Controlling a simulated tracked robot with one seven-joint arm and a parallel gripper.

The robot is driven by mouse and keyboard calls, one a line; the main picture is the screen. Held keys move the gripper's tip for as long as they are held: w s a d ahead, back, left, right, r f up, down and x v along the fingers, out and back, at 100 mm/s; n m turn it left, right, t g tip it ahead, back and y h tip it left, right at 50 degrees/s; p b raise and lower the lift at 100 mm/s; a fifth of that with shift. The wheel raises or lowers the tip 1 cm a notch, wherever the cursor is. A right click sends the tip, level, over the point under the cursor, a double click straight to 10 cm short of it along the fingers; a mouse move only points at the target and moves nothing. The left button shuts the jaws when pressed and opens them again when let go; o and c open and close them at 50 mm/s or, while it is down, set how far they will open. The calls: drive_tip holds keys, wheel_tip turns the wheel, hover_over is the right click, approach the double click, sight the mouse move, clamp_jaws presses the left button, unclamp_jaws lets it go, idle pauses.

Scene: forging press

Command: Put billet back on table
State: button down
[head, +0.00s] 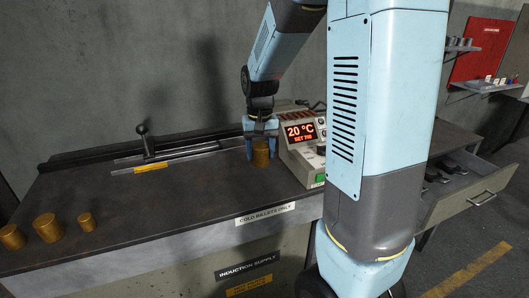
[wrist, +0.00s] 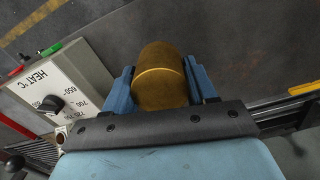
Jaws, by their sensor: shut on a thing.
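A brass-coloured billet (head: 260,156) is upright between the fingers of my gripper (head: 262,145), left of the heater box in the head view. In the wrist view the billet (wrist: 160,78) sits between the two blue fingers of my gripper (wrist: 162,88), which are shut on its sides. The dark table top (head: 180,195) lies beneath it; I cannot tell whether the billet's base touches it. Several more brass billets, such as a large one (head: 48,228), stand at the table's left front. My arm column hides part of the right side.
The heater box (head: 305,150) reads 20 °C and stands close right of the gripper; it shows in the wrist view (wrist: 65,85). A rail with an upright handle (head: 145,145) runs along the back left. An open drawer (head: 470,190) is at right. The middle table is clear.

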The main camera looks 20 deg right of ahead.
drive_tip(key=w+f, duration=0.4)
drive_tip(key=w+a+f, duration=0.1)
drive_tip(key=w+f, duration=0.1)
drive_tip(key=w, duration=0.1)
drive_tip(key=shift+a+f, duration=0.1)
drive_tip(key=shift+f, duration=0.1)
drive_tip(key=shift+w+f, duration=0.2)
drive_tip(key=shift+f, duration=1.6)
drive_tip(key=shift+f, duration=0.1)
drive_tip(key=shift+c, duration=1.7)
unclamp_jaws()
